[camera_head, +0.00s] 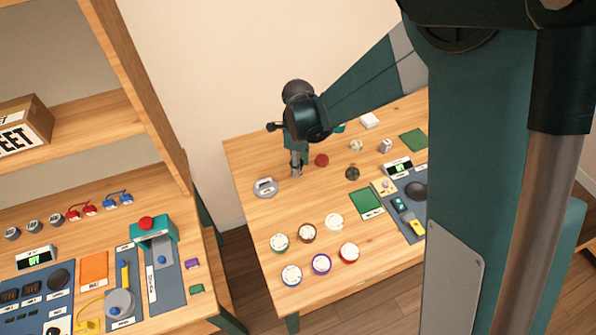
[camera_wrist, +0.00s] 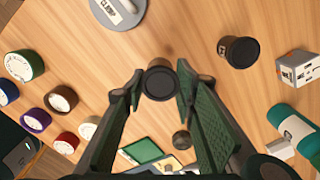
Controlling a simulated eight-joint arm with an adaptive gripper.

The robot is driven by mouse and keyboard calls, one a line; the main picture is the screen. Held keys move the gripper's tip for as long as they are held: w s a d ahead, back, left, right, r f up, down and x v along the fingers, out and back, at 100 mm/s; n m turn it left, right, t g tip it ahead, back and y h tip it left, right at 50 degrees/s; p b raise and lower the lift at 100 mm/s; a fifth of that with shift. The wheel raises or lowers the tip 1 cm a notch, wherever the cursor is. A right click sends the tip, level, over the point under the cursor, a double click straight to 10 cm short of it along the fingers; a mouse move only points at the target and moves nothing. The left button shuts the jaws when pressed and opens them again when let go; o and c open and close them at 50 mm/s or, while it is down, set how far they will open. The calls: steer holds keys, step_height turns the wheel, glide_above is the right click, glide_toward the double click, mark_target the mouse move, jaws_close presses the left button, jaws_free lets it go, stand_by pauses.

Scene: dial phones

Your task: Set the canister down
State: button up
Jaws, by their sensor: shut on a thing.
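In the head view my gripper (camera_head: 297,162) points down over the left part of the wooden table (camera_head: 245,158). A grey piece shows at its lower end, but I cannot tell there where finger ends and canister begins. The canister's base is hidden, so I cannot tell whether it touches the table.
A grey disc with a handle (camera_head: 265,187) lies left of my gripper. A red-topped jar (camera_head: 321,160) stands close on the right. Several round coloured dials (camera_head: 321,264) stand towards the table's front. Bare wood lies between them and my gripper. A shelf unit (camera_head: 150,110) stands left.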

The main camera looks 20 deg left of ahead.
steer(key=shift+f, duration=1.9)
steer(key=shift+f+b, duration=0.15)
steer(key=shift+b, duration=0.25)
steer(key=o, duration=0.8)
steer(key=shift+r, duration=0.2)
steer(key=shift+r+p, duration=0.8)
steer(key=shift+r, duration=5.2)
